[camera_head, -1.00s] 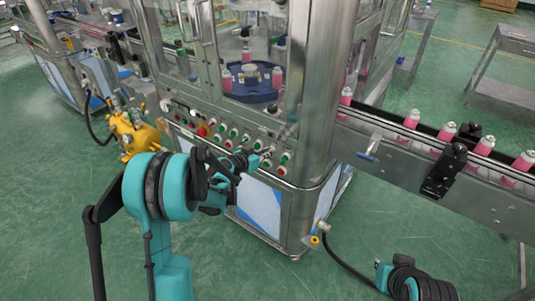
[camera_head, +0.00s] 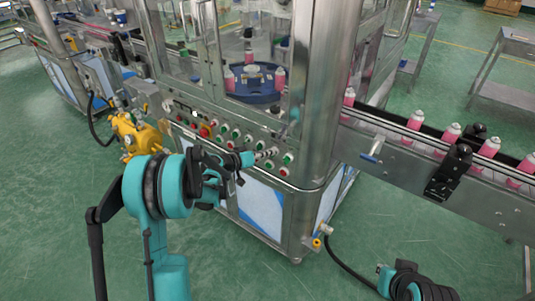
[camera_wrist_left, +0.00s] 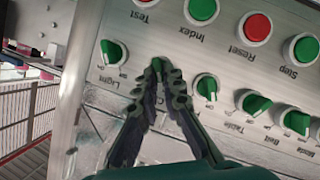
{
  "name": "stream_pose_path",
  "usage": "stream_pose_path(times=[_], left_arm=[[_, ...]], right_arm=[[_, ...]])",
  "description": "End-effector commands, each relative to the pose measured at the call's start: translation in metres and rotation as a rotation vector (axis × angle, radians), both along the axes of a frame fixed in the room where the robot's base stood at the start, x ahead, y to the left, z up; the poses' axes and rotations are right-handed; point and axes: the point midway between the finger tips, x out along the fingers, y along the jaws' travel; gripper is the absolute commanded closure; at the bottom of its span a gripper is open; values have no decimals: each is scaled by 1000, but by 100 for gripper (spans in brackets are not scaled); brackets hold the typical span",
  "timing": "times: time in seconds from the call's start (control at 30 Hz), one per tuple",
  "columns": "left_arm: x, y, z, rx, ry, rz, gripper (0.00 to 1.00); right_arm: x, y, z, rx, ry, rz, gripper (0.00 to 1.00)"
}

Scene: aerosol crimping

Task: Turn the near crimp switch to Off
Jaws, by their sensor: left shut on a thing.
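The control panel (camera_head: 215,128) on the front of the steel machine carries rows of buttons and green knobs. In the left wrist view it appears upside down. My left gripper (camera_head: 264,154) is at the panel's lower row. In the left wrist view its two dark fingers (camera_wrist_left: 159,72) are shut on a green knob (camera_wrist_left: 158,63), which shows between the fingertips. The fingers hide most of this knob and its label, so I cannot read its name or setting. The Light knob (camera_wrist_left: 113,52) is left of it, and another green knob (camera_wrist_left: 206,87) is right of it.
A conveyor (camera_head: 405,160) with pink cans runs right; a yellow unit (camera_head: 135,136) stands left.

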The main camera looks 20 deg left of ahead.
Motion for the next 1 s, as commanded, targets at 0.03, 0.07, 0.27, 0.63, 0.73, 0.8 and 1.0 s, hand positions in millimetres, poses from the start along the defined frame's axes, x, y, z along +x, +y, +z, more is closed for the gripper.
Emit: stream_pose_path(times=[0.03,0.07,0.27,0.63,0.73,0.8,1.0], left_arm=[[0,0,-1,-1,1,0,100],[0,0,0,-1,1,0,100],[0,0,-1,-1,1,0,100],[0,0,0,1,0,1,72],[-4,3,2,0,1,1,72],[-11,8,5,0,0,2,72],[-45,30,18,1,1,4,72]], right_arm=[[0,0,0,0,0,0,100],[0,0,0,0,0,0,100],[0,0,0,0,0,0,100],[0,0,0,0,0,0,100],[0,0,0,0,0,0,100],[0,0,0,0,0,0,100],[0,0,0,0,0,0,100]])
